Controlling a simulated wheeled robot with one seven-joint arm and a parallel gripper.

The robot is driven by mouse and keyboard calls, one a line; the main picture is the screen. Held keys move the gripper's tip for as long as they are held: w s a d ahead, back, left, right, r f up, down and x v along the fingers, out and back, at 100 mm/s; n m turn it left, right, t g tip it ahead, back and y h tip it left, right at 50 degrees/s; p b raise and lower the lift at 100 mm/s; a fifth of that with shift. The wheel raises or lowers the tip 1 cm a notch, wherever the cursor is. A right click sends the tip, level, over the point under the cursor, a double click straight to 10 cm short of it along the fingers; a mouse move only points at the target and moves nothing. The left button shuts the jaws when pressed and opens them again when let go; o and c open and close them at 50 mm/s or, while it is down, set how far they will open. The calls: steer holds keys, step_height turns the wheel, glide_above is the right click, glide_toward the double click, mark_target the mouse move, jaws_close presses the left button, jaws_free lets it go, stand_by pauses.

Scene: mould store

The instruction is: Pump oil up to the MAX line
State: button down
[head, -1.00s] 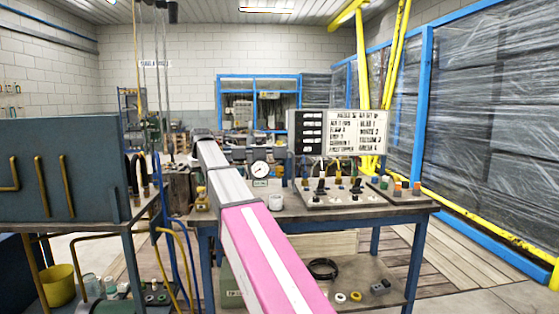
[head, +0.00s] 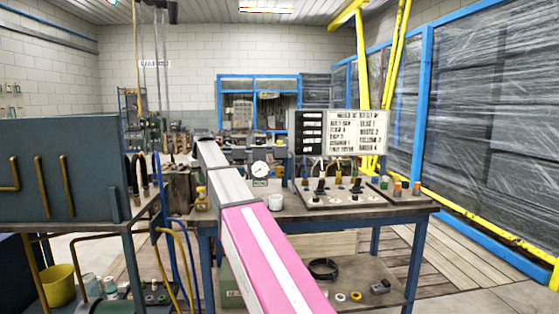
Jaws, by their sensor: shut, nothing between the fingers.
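My arm reaches from the bottom of the head view over the workbench (head: 340,211). My gripper cannot be made out beyond its far end. A round white dial gauge (head: 260,169) stands on the bench right of my arm. A small white cup (head: 275,202) stands below it. A small yellow-brown item (head: 201,197) stands at the bench's left edge, partly beside my arm. I cannot make out a MAX line, an oil level or which item is the pump.
A large blue-grey tank or panel (head: 75,170) with brass pipes stands on a left-hand stand. A lettered board (head: 337,133) rises behind a control panel with knobs (head: 340,194). A yellow bucket (head: 59,285) is low at left. Blue and yellow hoses (head: 182,255) hang between stand and bench.

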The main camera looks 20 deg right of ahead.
mark_target(201, 188)
steer(key=shift+f, duration=2.15)
steer(key=shift+r, duration=2.1)
steer(key=shift+f, duration=1.55)
steer(key=shift+r, duration=1.55)
steer(key=shift+r, duration=0.1)
steer(key=shift+r, duration=2.9)
